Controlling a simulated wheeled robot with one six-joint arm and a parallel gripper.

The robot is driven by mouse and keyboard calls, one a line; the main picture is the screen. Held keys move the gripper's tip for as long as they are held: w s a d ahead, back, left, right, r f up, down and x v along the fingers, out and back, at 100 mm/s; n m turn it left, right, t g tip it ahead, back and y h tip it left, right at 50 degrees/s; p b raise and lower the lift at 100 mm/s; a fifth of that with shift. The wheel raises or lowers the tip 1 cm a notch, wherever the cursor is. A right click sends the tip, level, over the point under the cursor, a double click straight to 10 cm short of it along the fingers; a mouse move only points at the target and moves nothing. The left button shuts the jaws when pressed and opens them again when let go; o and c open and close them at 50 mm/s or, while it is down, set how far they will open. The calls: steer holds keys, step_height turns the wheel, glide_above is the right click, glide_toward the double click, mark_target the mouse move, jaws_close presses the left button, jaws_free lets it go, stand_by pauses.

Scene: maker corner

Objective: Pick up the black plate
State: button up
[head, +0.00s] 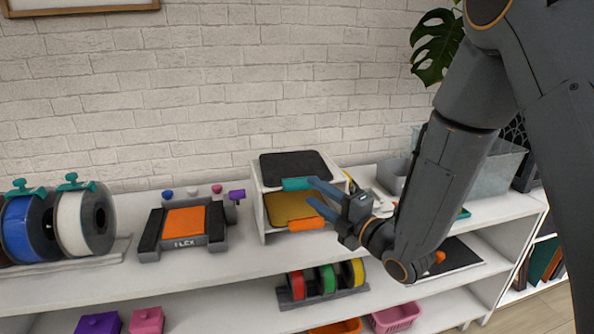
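A black plate (294,164) lies flat on top of a small white rack on the shelf, with a teal tab (297,184) at its front edge. A yellow-brown plate (290,207) with an orange tab sits on the level below. My gripper (311,190) has its two blue fingers apart, tips pointing left at the right end of the teal tab. Nothing shows held between them. I cannot tell whether the upper finger touches the tab.
The white rack (258,207) stands against the brick wall. A small orange-topped printer-like device (186,222) and filament spools (85,222) stand to its left. A grey translucent bin (490,172) is behind my arm. Red, green and yellow spools (326,280) sit below.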

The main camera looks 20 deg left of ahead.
mark_target(301, 182)
steer(key=p+x, duration=0.2)
steer(key=x, duration=0.5)
steer(key=shift+w+d+r, duration=0.1)
steer(key=shift+d+r, duration=0.05)
jaws_close()
